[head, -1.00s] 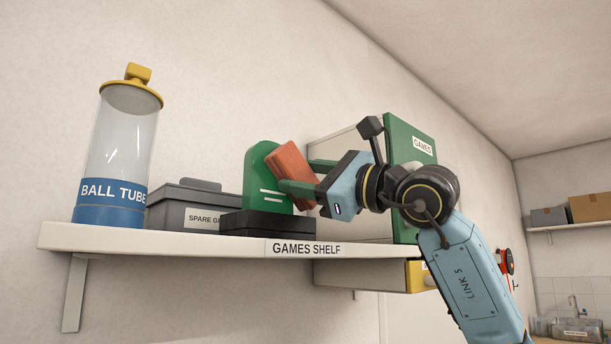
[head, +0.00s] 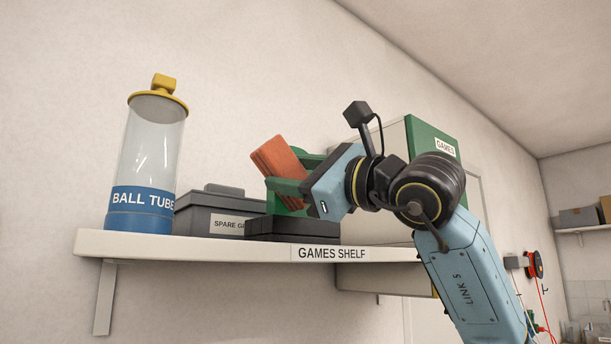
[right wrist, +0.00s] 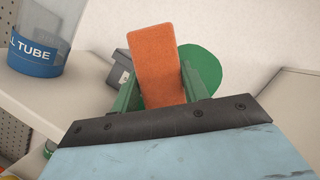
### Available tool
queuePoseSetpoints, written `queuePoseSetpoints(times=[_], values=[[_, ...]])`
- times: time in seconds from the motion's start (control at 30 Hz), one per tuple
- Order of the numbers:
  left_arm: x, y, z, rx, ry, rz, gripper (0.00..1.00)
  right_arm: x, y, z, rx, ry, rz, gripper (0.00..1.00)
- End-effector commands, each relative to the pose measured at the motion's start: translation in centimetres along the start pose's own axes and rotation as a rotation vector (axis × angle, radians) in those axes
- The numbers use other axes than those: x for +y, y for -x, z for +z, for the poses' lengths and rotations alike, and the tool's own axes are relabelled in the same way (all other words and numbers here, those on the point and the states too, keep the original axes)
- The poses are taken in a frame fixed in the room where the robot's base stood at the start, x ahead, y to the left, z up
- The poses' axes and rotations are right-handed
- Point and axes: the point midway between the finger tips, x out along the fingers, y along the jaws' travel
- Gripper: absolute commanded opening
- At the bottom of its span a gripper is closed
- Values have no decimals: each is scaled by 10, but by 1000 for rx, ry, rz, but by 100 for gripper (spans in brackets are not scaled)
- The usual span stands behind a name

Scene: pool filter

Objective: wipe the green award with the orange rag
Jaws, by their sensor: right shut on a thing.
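My right gripper (head: 292,177) has green fingers and is shut on the orange rag (head: 277,165), a stiff-looking block that sticks out past the fingertips. The rag also fills the middle of the right wrist view (right wrist: 155,60). The green award (head: 303,155) stands on a black base (head: 290,228) on the shelf, mostly hidden behind the rag and gripper. Its round green top shows right of the rag in the right wrist view (right wrist: 205,68). The rag is in front of the award; I cannot tell whether they touch. My left gripper is not in view.
The games shelf (head: 200,246) holds a clear ball tube (head: 150,150) at the left, a grey spare box (head: 205,215) beside the award, and a green and white games box (head: 430,150) behind my right arm. The air above the award is free.

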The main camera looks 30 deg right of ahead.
Motion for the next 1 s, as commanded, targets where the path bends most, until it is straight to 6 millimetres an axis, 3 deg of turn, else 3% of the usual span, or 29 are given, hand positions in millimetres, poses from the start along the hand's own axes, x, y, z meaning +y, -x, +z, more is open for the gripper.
queuePoseSetpoints(times=[0.33, 1.0], values=[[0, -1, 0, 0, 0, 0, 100, 0, 4, 2, 0, 0, -2, 26], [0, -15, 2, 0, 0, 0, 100, 0, 65, 27, -2, 0, -2, 26]])
